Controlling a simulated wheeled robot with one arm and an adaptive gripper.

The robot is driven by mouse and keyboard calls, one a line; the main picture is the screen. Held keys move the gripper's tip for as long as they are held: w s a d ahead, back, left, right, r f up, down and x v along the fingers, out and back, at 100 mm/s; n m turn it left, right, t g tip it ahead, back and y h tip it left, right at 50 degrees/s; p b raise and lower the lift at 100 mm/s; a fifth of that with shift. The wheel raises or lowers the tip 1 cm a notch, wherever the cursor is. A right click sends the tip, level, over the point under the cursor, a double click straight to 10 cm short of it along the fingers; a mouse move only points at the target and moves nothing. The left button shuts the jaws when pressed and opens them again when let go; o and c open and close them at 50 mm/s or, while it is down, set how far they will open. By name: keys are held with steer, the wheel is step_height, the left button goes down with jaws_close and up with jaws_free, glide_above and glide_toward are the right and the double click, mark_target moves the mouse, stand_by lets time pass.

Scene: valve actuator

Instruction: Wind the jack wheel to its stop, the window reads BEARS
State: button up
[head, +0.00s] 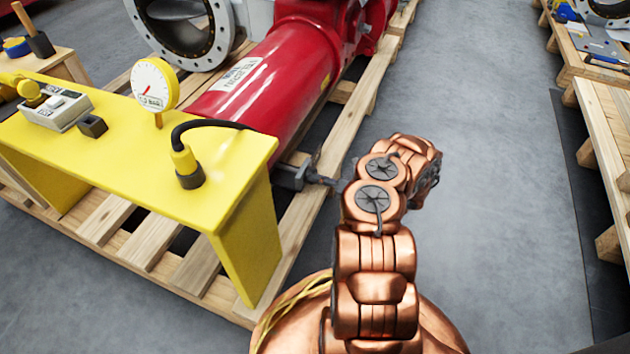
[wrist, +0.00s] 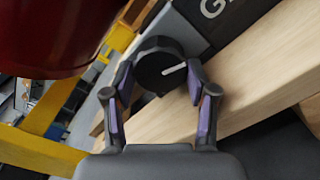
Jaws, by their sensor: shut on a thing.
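The jack wheel, a round black knob with a white pointer line, (wrist: 155,62) sits at the end of a dark block (wrist: 200,22) in the wrist view. The white line points toward the right finger, slightly upward. My gripper (wrist: 160,82) has one finger on each side of the wheel and is shut on it. In the head view a grey block (head: 289,176) stands by the pallet edge below the red cylinder; my arm hides most of the gripper and wheel there. The window reading cannot be seen. Only part of a label, starting with G, shows on the dark block.
The red cylinder (head: 290,70) lies on a wooden pallet (head: 145,240). A yellow bench (head: 235,160) with a pressure gauge (head: 154,85) stands at left, close to my arm. Clear grey floor (head: 480,150) lies right of the arm; more pallets line the right side.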

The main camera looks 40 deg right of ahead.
steer(key=shift+s+a+f, duration=0.1)
steer(key=shift+a, duration=0.1)
steer(key=o, duration=1.2)
steer(key=shift+d, duration=0.1)
steer(key=shift+c, duration=0.2)
steer(key=shift+s+d, duration=0.35)
steer(key=v, duration=0.7)
